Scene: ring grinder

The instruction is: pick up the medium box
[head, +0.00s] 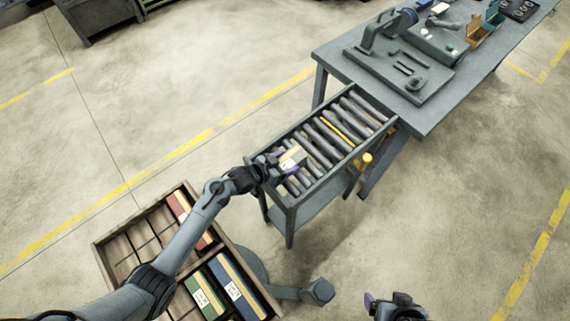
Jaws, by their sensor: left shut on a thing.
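A small box (293,157) with a tan-yellow face and a pale label is at the near left end of the roller stand (284,203). My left gripper (277,163) is shut on this box, with its purple fingertips at the box's sides. Part of the box is hidden by the gripper. I cannot tell whether the box touches the rollers. My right gripper (385,302) is at the bottom edge, far from the box. Only part of it shows, and its opening is unclear.
A wooden divided tray (108,243) at lower left holds a red box (183,207), a green box (205,297) and a blue box (234,289); some compartments are empty. A grey workbench (437,118) with a machine adjoins the stand. Floor at right is clear.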

